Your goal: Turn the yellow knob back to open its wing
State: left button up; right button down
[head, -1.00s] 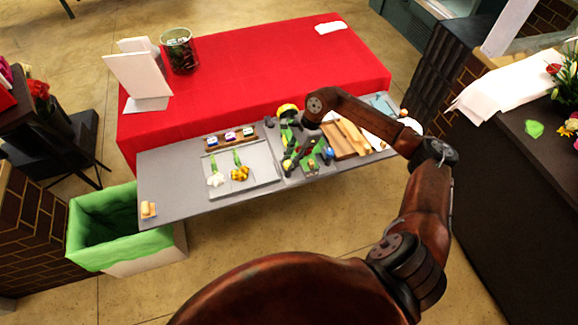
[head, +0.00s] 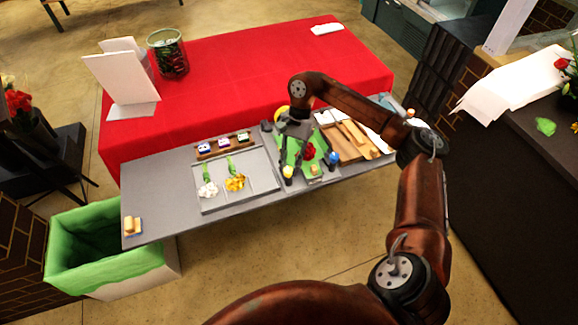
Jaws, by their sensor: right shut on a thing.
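The yellow knob (head: 288,172) is at the front left of a green-topped fixture (head: 316,170) on the grey work table. A red knob or part (head: 309,151) and a blue knob (head: 333,158) are to its right. My right gripper (head: 288,160) reaches down over the left side of the fixture. It seems shut on the yellow knob; its dark fingers are small and hide part of the fixture. The wing's exact position is hard to tell. My left gripper is out of view.
A grey tray (head: 209,206) with a white and a yellow flower lies left of the fixture. A wooden tray (head: 342,147) is to the right. A red-covered table (head: 230,98) stands behind, and a green-lined bin (head: 60,268) at lower left.

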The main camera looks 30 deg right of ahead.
dwell(0.4)
jog(key=c, duration=1.7)
grip_release()
jog(key=shift+o, duration=0.2)
jog(key=v, duration=1.2)
jog(key=shift+a, duration=0.1)
